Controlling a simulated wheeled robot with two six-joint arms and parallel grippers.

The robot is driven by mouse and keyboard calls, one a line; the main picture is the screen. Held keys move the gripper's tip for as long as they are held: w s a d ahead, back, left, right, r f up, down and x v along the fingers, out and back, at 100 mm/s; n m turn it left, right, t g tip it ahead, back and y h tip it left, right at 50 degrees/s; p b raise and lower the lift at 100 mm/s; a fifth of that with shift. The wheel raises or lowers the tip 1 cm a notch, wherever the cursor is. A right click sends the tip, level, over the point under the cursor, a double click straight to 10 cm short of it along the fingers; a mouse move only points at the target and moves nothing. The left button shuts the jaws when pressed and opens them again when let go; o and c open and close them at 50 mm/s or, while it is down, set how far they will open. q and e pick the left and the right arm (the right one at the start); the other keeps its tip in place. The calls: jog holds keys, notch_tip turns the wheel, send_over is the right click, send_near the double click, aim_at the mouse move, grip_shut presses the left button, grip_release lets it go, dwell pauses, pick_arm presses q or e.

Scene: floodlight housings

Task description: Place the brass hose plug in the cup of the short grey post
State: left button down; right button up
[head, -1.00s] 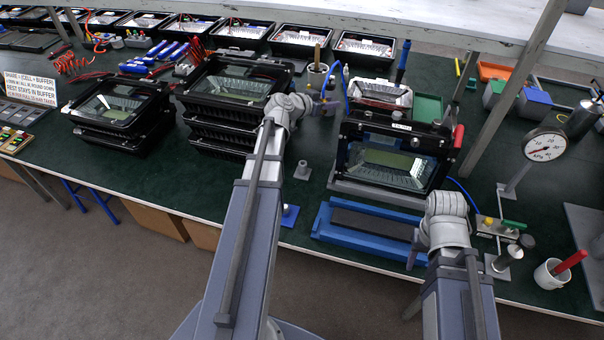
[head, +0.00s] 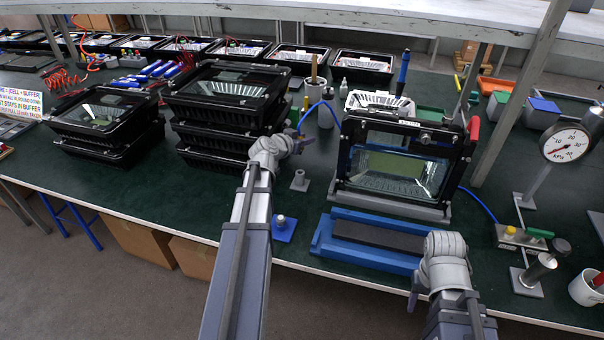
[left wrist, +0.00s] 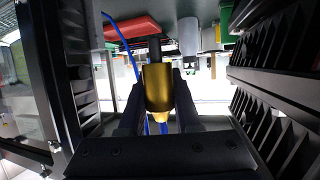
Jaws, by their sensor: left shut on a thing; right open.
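My left gripper (head: 300,142) is shut on the brass hose plug (left wrist: 158,86). In the left wrist view the plug sits between the two fingers with a dark stem at one end. In the head view I cannot make the plug out clearly. The short grey post (head: 300,181) stands on a square foot on the green bench, just below the left gripper in the picture. The gripper is apart from it; the inside of its cup is too small to see. My right gripper (head: 413,296) is open, largely hidden by its wrist, near the bench's front edge.
Stacked black floodlight housings (head: 222,108) stand close left of the left gripper. An upright framed housing (head: 398,165) stands to its right. A blue hose (head: 318,104) arcs beside the gripper. A blue plate with a peg (head: 284,229) and a blue tray (head: 330,250) lie in front.

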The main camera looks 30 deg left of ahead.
pick_arm(q)
notch_tip(320, 180, down, 6)
jog(key=b, duration=0.5)
jog(key=shift+f+b, duration=0.1)
jog(key=shift+b, duration=0.2)
notch_tip(320, 180, down, 3)
jog(key=b, duration=0.3)
jog(key=shift+f, duration=0.2)
jog(key=shift+f+b, duration=0.2)
jog(key=shift+b, duration=0.25)
jog(key=c, duration=0.6)
grip_release()
jog(key=shift+s+r+p, duration=0.25)
jog(key=shift+r+p, duration=0.15)
jog(key=shift+p, duration=0.05)
jog(key=p+v, duration=0.4)
jog(key=v, duration=0.7)
jog(key=shift+s, duration=0.2)
